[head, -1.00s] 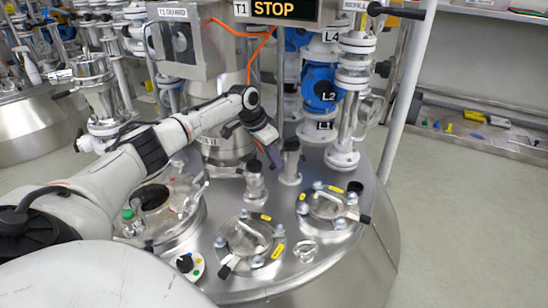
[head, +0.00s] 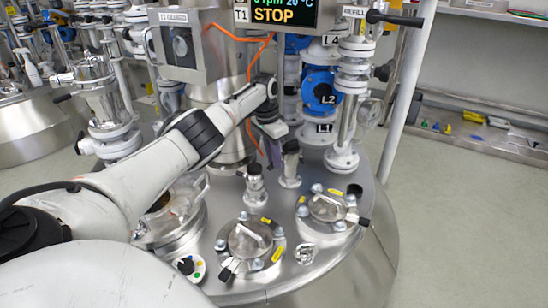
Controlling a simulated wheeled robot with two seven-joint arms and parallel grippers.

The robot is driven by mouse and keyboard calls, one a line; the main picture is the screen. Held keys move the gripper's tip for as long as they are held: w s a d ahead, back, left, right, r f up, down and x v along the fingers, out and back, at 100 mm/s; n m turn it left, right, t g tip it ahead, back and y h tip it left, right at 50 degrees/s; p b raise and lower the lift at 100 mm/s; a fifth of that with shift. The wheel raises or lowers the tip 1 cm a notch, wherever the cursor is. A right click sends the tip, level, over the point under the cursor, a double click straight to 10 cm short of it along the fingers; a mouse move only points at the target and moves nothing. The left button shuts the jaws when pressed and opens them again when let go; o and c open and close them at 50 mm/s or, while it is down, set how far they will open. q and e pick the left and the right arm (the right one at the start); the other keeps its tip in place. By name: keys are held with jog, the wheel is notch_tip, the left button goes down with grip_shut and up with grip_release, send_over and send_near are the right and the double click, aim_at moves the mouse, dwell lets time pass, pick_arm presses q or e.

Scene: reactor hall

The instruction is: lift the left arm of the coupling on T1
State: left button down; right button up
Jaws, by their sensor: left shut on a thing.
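The T1 vessel lid (head: 318,262) is a round steel top with several fittings. The dark-capped one appears to be the coupling. My left gripper (head: 273,155) points down just left of it, shut on a thin part that seems to be its left arm. The gripper body and fingers mostly hide this part, so its angle cannot be told. My right gripper is out of view.
Two clamped hatches (head: 250,240) (head: 327,206) with yellow tags lie at the front of the lid. A grey T1 guard box (head: 185,45) and a display reading STOP (head: 275,14) hang above. A blue valve (head: 320,90) stands behind right. Open floor (head: 460,220) lies to the right.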

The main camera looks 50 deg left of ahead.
aim_at(270, 166)
pick_arm(q)
jog(key=shift+w+a+r, duration=0.1)
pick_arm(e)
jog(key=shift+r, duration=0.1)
pick_arm(q)
jog(key=c, duration=1.7)
grip_release()
